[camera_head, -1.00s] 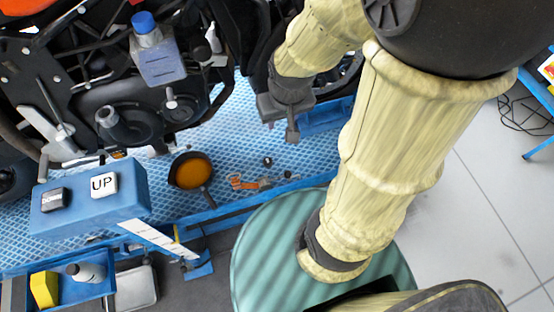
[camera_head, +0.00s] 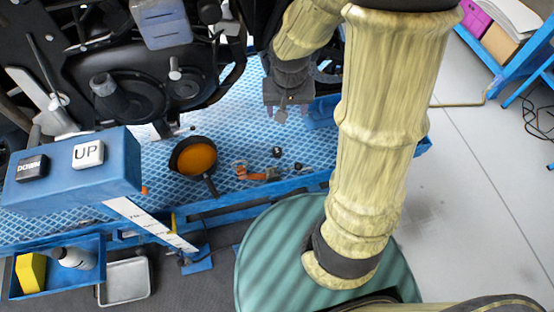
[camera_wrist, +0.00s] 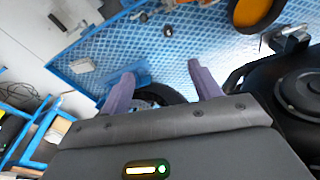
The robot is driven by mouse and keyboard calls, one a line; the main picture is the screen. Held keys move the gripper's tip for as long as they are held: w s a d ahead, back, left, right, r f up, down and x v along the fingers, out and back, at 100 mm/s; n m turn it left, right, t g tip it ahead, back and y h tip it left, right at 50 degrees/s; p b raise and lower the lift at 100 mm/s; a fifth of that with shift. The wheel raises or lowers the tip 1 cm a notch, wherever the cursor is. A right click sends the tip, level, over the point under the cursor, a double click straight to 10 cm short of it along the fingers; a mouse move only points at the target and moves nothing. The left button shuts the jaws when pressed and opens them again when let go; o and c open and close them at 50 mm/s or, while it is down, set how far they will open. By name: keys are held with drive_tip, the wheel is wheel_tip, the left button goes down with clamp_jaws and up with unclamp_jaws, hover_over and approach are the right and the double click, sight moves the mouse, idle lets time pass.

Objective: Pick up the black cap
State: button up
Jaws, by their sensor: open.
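A small black cap (camera_head: 277,152) lies on the blue patterned platform (camera_head: 150,185), to the right of a dark pan with an orange inside. In the wrist view the cap (camera_wrist: 168,30) is near the top, beyond my fingertips. My gripper (camera_head: 285,113) is above the platform, higher in the head picture than the cap and apart from it. In the wrist view my gripper (camera_wrist: 160,75) has its two purple-grey fingers spread wide, with nothing between them.
The pan (camera_head: 194,157) and orange-handled tools (camera_head: 258,174) lie near the cap, with another small dark part (camera_head: 299,167) to its right. The motorcycle (camera_head: 130,85) stands behind. A blue UP/DOWN control box (camera_head: 75,172) is at left.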

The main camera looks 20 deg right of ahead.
drive_tip(key=w+f+m+b, duration=0.1)
drive_tip(key=w+f+b, duration=0.2)
drive_tip(key=f, duration=0.3)
drive_tip(key=w+f+m+b, duration=0.1)
drive_tip(key=w+f+b, duration=0.1)
drive_tip(key=f+b, duration=0.3)
drive_tip(key=w+a+f+m+b, duration=0.1)
drive_tip(key=w+f+m+b, duration=0.1)
drive_tip(key=f, duration=0.7)
drive_tip(key=shift+w+g+b, duration=0.3)
drive_tip(key=shift+w+b, duration=0.55)
drive_tip(key=shift+b, duration=0.35)
drive_tip(key=b, duration=0.4)
hover_over(277, 151)
drive_tip(key=f, duration=1.2)
drive_tip(key=shift+s+a, duration=0.2)
drive_tip(key=shift+s, duration=0.05)
drive_tip(key=shift+w+d+f+b, duration=0.15)
drive_tip(key=shift+f+b, duration=0.3)
drive_tip(key=shift+f, duration=0.85)
drive_tip(key=shift+w+d+f+b, duration=0.1)
drive_tip(key=shift+f+b, duration=0.3)
drive_tip(key=shift+f, duration=0.9)
